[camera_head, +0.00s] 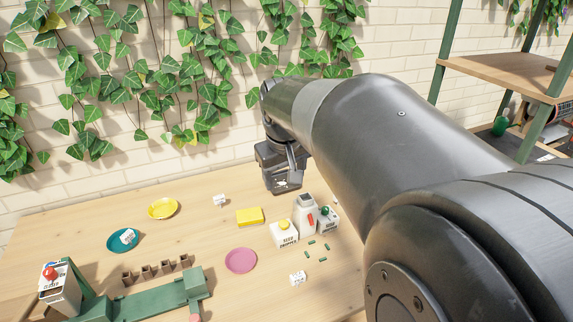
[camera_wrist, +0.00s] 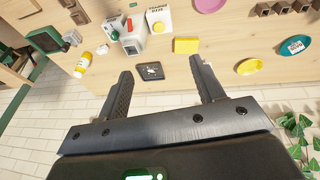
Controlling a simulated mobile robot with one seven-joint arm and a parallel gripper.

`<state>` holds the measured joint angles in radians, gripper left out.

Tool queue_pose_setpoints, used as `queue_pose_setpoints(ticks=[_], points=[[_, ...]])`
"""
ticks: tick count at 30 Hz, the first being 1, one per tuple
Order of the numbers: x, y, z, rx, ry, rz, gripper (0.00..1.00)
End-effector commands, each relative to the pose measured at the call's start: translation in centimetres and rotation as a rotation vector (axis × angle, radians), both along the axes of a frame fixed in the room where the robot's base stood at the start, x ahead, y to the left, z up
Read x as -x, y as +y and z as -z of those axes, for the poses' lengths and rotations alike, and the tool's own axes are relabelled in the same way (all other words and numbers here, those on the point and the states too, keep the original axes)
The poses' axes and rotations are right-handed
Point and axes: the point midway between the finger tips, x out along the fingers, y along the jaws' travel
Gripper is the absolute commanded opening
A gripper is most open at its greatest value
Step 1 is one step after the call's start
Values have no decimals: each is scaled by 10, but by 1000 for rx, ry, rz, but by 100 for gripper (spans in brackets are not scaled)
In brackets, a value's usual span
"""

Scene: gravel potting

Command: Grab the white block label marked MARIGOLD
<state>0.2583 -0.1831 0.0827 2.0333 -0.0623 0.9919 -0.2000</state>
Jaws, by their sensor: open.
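Three small white blocks show in the head view: one near the back of the table (camera_head: 220,200), one near the front (camera_head: 297,278), and one on the teal saucer (camera_head: 113,247). Their print is too small to read, so I cannot tell which says MARIGOLD. The saucer's block (camera_wrist: 295,46) also shows in the wrist view, at the far right. My gripper (camera_wrist: 161,67) is open and empty, its fingers apart above the table's back part. A dark square piece (camera_wrist: 150,71) lies on the table, seen between the fingers.
Seed dropper boxes (camera_head: 284,235) and a grey-white device (camera_head: 305,215) stand close to my gripper. A yellow sponge (camera_head: 249,215), yellow plate (camera_head: 163,208) and pink plate (camera_head: 240,261) lie left of them. A white-and-yellow bottle (camera_wrist: 82,66) lies at left in the wrist view.

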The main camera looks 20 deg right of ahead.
Motion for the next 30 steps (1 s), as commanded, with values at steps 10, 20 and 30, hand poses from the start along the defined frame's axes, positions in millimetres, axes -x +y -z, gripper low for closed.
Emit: queue_pose_setpoints(ticks=[10,20,30], points=[[-91,-81,38,0,120,-12,62],[-151,-175,106,-39,212,-22,62],[-176,-264,188,-100,274,-23,62]])
